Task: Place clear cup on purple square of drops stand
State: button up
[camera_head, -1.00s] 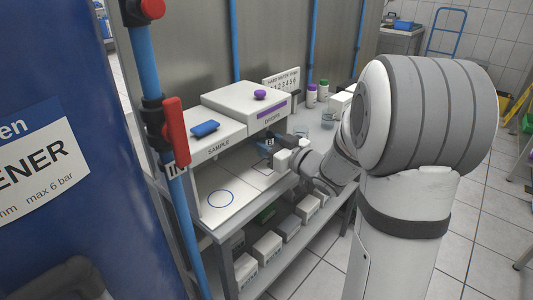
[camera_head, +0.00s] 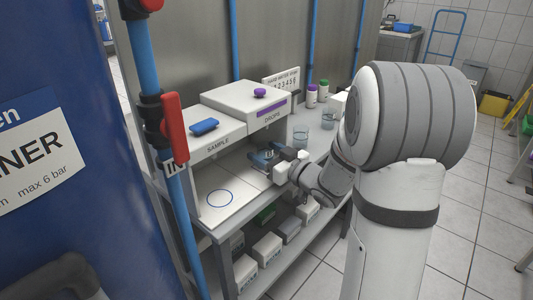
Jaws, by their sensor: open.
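The drops stand (camera_head: 240,101) is a white box labelled DROPS with a purple strip, above a white base plate. My gripper (camera_head: 263,160) is open, low over the base plate below the drops stand. The purple square is not visible; my gripper covers that part of the plate. One clear cup (camera_head: 300,135) stands on the bench just right of the stand, a little behind my gripper. A second clear cup (camera_head: 328,121) stands farther right. I see nothing between the fingers, but they are small here.
The sample stand (camera_head: 215,145) is at left, with a blue circle (camera_head: 220,198) on its plate. Bottles (camera_head: 311,96) and a number sign (camera_head: 281,80) stand at the back. Blue pipes with a red handle (camera_head: 174,128) rise in front at left. Boxes (camera_head: 266,248) fill the lower shelf.

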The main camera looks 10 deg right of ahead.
jog(key=shift+r, duration=0.1)
jog(key=shift+r, duration=0.2)
jog(key=p+v, duration=0.1)
jog(key=v, duration=1.1)
jog(key=shift+s+f, duration=0.1)
